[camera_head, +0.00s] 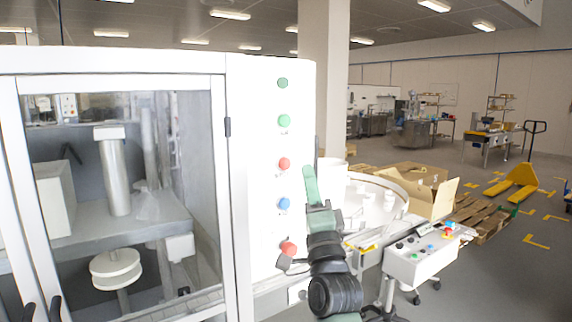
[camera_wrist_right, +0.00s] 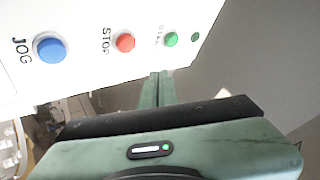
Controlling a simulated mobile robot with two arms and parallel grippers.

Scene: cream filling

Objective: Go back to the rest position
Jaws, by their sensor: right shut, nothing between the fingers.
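My right gripper (camera_head: 311,180) is shut and empty, pointing up beside the right edge of the white machine's button column (camera_head: 262,230). In the right wrist view its green fingers (camera_wrist_right: 157,84) are together, just below the panel, with no contact seen. The panel carries a blue JOG button (camera_wrist_right: 50,48), a red STOP button (camera_wrist_right: 124,42) and a green button (camera_wrist_right: 171,39). In the head view the red button (camera_head: 284,164) and blue button (camera_head: 284,203) are left of the fingers. My left gripper is not in view.
A lower red knob (camera_head: 289,248) is close to my right wrist. A round white table with bottles (camera_head: 388,200), a wheeled control box (camera_head: 425,255) and an open cardboard box (camera_head: 432,197) stand to the right. A yellow pallet jack (camera_head: 522,182) is farther back.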

